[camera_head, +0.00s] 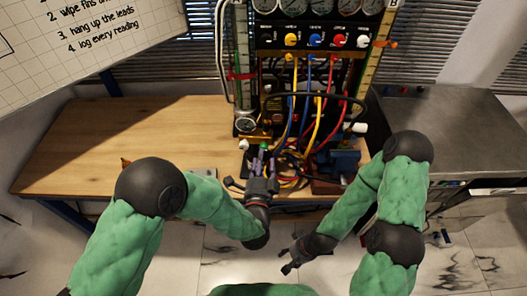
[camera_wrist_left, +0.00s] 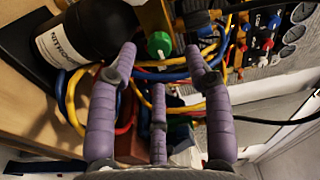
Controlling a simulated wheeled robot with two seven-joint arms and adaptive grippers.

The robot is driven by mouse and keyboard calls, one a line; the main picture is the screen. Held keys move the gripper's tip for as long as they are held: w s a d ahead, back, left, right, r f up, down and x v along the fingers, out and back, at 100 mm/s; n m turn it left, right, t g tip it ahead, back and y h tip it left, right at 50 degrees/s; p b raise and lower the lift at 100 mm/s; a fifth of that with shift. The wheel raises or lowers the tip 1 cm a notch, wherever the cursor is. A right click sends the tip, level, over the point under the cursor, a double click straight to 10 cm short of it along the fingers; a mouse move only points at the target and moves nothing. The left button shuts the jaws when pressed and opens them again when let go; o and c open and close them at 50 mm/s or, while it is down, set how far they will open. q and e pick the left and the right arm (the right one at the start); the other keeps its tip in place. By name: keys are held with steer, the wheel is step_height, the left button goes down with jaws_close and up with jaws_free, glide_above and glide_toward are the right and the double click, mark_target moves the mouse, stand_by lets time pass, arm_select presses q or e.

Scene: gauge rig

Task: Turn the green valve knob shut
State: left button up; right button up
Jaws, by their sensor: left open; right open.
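In the left wrist view the round green knob (camera_wrist_left: 159,44) shows clearly beside the neck of a black bottle (camera_wrist_left: 95,30). My left gripper (camera_wrist_left: 160,62) is open, with its purple fingers spread. The knob appears between the two upper fingertips, and I cannot tell whether they touch it. In the head view my left gripper (camera_head: 261,160) reaches toward the foot of the rig. My right gripper (camera_head: 286,260) is open and empty, low in front of the table.
Blue, yellow and red hoses (camera_wrist_left: 172,75) loop close around the knob and fingers. The gauge panel (camera_head: 310,38) stands behind, with coloured knobs. A blue vise-like block (camera_head: 345,160) sits to the right. The wooden tabletop (camera_head: 130,125) is largely clear on the left.

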arm_select(q)
steer(key=s, duration=0.6)
steer(key=shift+s+a, duration=0.3)
steer(key=shift+s, duration=0.05)
